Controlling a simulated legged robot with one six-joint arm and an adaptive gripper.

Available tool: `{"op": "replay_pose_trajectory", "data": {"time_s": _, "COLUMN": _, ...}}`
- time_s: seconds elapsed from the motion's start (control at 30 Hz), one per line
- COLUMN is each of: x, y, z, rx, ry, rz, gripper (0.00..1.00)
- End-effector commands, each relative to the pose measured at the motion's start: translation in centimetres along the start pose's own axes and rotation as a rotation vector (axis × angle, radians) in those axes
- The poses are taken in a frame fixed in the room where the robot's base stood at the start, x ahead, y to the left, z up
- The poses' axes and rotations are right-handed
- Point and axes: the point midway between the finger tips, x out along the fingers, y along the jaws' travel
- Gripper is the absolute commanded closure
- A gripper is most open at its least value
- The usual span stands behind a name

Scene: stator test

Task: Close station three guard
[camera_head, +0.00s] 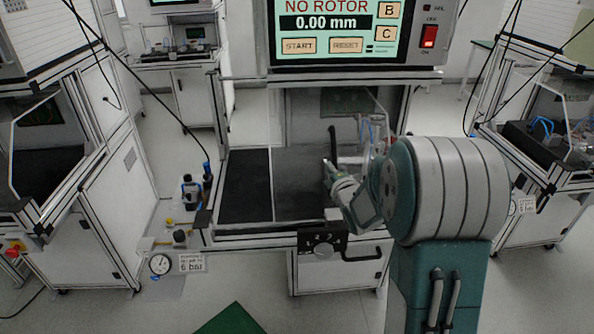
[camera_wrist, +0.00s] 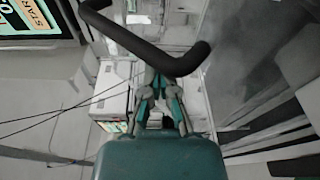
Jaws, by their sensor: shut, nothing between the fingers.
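The station in front of me has a clear guard panel (camera_head: 298,185) that appears to cover the right part of its opening. The left part, over a black mat (camera_head: 246,190), looks uncovered. A dark bar handle (camera_head: 333,142) stands upright by the panel. In the wrist view the bent dark handle (camera_wrist: 135,42) crosses just ahead of my fingertips. My gripper (camera_head: 327,164) is shut and empty beside the handle; its fingers also show in the wrist view (camera_wrist: 161,80). I cannot tell whether they touch the handle.
A screen (camera_head: 335,28) reading "NO ROTOR 0.00 mm" hangs above the opening. A side shelf with small parts and a gauge (camera_head: 160,264) is at left. Similar stations (camera_head: 75,150) stand on both sides.

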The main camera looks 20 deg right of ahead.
Motion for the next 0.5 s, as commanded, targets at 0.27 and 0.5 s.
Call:
{"op": "replay_pose_trajectory", "data": {"time_s": 0.27, "x": -1.9, "y": -1.3, "z": 9.6, "rx": 0.000, "ry": -0.006, "rz": 0.000, "gripper": 1.00}}
{"op": "replay_pose_trajectory", "data": {"time_s": 0.5, "x": -2.9, "y": -2.1, "z": 15.4, "rx": 0.002, "ry": -0.003, "rz": 0.000, "gripper": 1.00}}
